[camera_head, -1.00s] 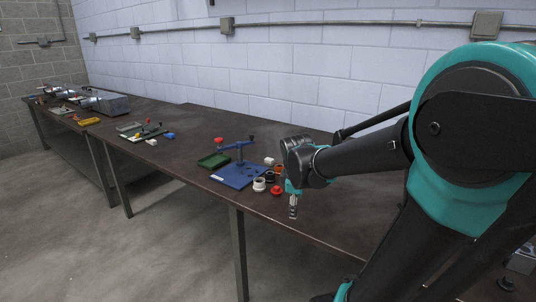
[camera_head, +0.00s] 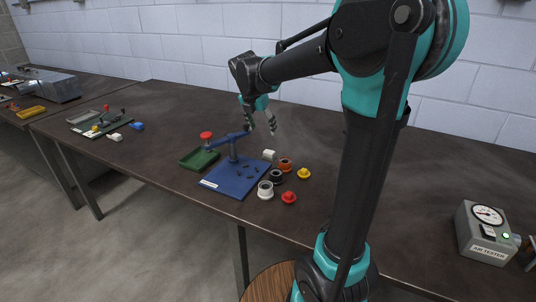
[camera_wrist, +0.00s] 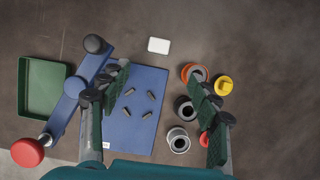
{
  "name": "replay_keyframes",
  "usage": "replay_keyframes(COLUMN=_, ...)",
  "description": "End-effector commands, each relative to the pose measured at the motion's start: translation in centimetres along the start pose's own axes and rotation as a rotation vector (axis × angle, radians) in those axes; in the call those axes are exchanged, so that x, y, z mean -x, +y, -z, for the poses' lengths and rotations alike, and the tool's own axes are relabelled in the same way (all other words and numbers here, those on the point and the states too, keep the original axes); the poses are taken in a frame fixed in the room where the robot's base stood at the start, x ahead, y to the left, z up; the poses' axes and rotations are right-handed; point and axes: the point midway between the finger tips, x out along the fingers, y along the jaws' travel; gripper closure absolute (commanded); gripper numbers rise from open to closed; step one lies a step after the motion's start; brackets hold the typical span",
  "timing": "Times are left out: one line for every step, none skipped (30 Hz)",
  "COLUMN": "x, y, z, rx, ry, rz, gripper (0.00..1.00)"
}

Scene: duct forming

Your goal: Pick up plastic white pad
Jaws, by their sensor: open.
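The white pad (camera_head: 269,154) is a small pale block lying on the dark bench, just behind the right back corner of the blue plate. In the wrist view the white pad (camera_wrist: 158,45) shows whole as a rounded rectangle, beyond the fingertips and roughly centred between them. My gripper (camera_head: 260,129) hangs above the bench over the blue plate area, fingers pointing down. In the wrist view my gripper (camera_wrist: 159,78) is open and empty, with a wide gap between the fingers. It is apart from the pad.
The blue plate (camera_head: 233,179) carries a lever post with a red knob (camera_head: 207,135). A green tray (camera_head: 199,160) is to its left. Orange (camera_head: 285,164), black (camera_head: 276,176) and white (camera_head: 265,190) rings, plus yellow (camera_head: 304,173) and red (camera_head: 289,197) caps, stand right. The bench behind is clear.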

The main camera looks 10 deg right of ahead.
Motion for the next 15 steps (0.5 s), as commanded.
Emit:
replay_keyframes(x=-1.1, y=0.0, z=-0.1, rx=-0.001, ry=0.0, rz=0.0, gripper=0.38)
replay_keyframes(x=-1.8, y=0.0, z=0.0, rx=-0.001, ry=0.0, rz=0.0, gripper=0.38)
replay_keyframes(x=-2.5, y=0.0, z=0.0, rx=-0.002, ry=0.0, rz=0.0, gripper=0.38)
replay_keyframes(x=-3.1, y=0.1, z=0.0, rx=-0.002, ry=0.0, rz=0.0, gripper=0.38)
replay_keyframes(x=-3.7, y=0.1, z=-0.1, rx=-0.003, ry=0.0, rz=0.0, gripper=0.38)
replay_keyframes(x=-4.5, y=0.0, z=0.0, rx=-0.003, ry=0.0, rz=0.0, gripper=0.38)
replay_keyframes(x=-5.1, y=0.0, z=-0.1, rx=-0.003, ry=0.0, rz=0.0, gripper=0.38)
replay_keyframes(x=-5.7, y=0.1, z=-0.1, rx=-0.003, ry=0.0, rz=-0.001, gripper=0.38)
replay_keyframes(x=-6.4, y=0.1, z=0.0, rx=-0.003, ry=0.0, rz=-0.001, gripper=0.38)
replay_keyframes(x=-6.9, y=0.0, z=0.0, rx=-0.002, ry=0.0, rz=-0.001, gripper=0.38)
replay_keyframes(x=-7.3, y=0.1, z=0.0, rx=-0.002, ry=0.0, rz=-0.001, gripper=0.38)
replay_keyframes(x=-7.8, y=0.1, z=0.0, rx=-0.002, ry=0.0, rz=-0.001, gripper=0.38)
replay_keyframes(x=-8.2, y=0.1, z=0.0, rx=-0.003, ry=0.0, rz=-0.001, gripper=0.38)
replay_keyframes(x=-8.4, y=0.1, z=0.0, rx=-0.003, ry=0.0, rz=-0.001, gripper=0.38)
replay_keyframes(x=-8.7, y=0.1, z=0.0, rx=-0.003, ry=0.0, rz=-0.001, gripper=0.38)
